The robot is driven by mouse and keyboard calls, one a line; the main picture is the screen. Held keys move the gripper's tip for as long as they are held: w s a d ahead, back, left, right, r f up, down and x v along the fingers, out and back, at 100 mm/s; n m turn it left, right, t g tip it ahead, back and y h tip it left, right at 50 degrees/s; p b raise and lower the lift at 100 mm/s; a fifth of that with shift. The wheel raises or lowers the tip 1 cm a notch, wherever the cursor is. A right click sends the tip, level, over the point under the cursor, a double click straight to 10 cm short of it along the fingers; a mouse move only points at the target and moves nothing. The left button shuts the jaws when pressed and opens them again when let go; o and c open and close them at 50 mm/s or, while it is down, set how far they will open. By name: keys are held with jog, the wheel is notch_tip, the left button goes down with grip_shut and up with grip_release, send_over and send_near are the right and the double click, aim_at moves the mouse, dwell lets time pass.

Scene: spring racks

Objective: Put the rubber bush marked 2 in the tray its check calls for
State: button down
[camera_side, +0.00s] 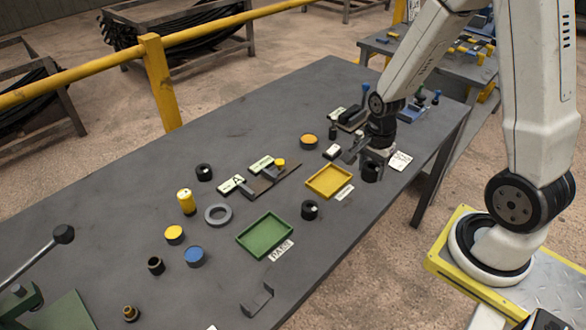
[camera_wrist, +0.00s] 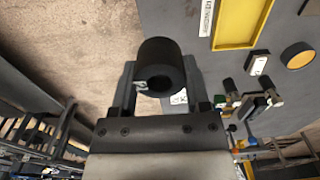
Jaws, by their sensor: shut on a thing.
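My gripper (camera_side: 367,153) is shut on a black rubber bush (camera_side: 371,172) and holds it near the table's right edge, right of the yellow tray. In the wrist view the held bush (camera_wrist: 160,66) sits between the two fingers, with its round bore visible. A small white mark shows at its lower left, but I cannot read its number. The yellow tray (camera_side: 313,189) and the green tray (camera_side: 245,248) look empty, each with a label in front. Two other black bushes with white marks stand on the table, one beside the green tray (camera_side: 310,210) and one farther left (camera_side: 204,172).
A gauge-like block with two signs (camera_side: 270,177) lies left of the yellow tray. A grey ring (camera_side: 217,215), a yellow cylinder (camera_side: 186,202) and coloured discs stand at left. A white block (camera_side: 332,152) and an orange disc (camera_side: 308,140) lie behind the yellow tray.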

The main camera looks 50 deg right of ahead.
jog(key=shift+w, duration=0.1)
jog(key=w+d+f, duration=0.2)
jog(key=w+f, duration=0.2)
jog(key=w, duration=0.5)
send_over(330, 181)
jog(key=shift+s+a+f, duration=0.1)
jog(key=shift+s+f, duration=0.05)
jog(key=shift+f, duration=1.2)
jog(key=shift+s+a+f, duration=0.1)
jog(key=shift+f, duration=1.2)
jog(key=shift+f, duration=0.1)
jog(key=shift+w+d+f, duration=0.1)
jog(key=shift+w+f, duration=0.15)
jog(key=shift+f, duration=1.5)
jog(key=shift+f, duration=0.15)
jog(key=shift+c, duration=1.7)
grip_release()
